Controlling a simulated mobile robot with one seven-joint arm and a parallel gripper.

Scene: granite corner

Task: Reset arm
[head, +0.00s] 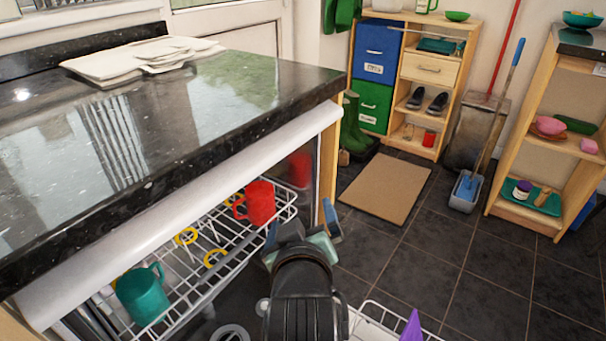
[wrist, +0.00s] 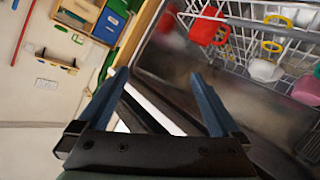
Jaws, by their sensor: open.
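My gripper (head: 302,226) is in front of the open dishwasher, just right of the upper rack (head: 207,290). Its blue fingers are spread apart with nothing between them. In the wrist view my gripper (wrist: 160,88) also shows both fingers apart and empty. A red mug (head: 260,203) stands in the rack's right end, left of my gripper and apart from it. It also shows in the wrist view (wrist: 203,28). A teal mug (head: 140,296) sits at the rack's near left, with yellow handles (head: 187,237) between them.
A lower white rack (head: 375,325) holds a purple item (head: 412,326). Dark floor tiles at right are clear.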

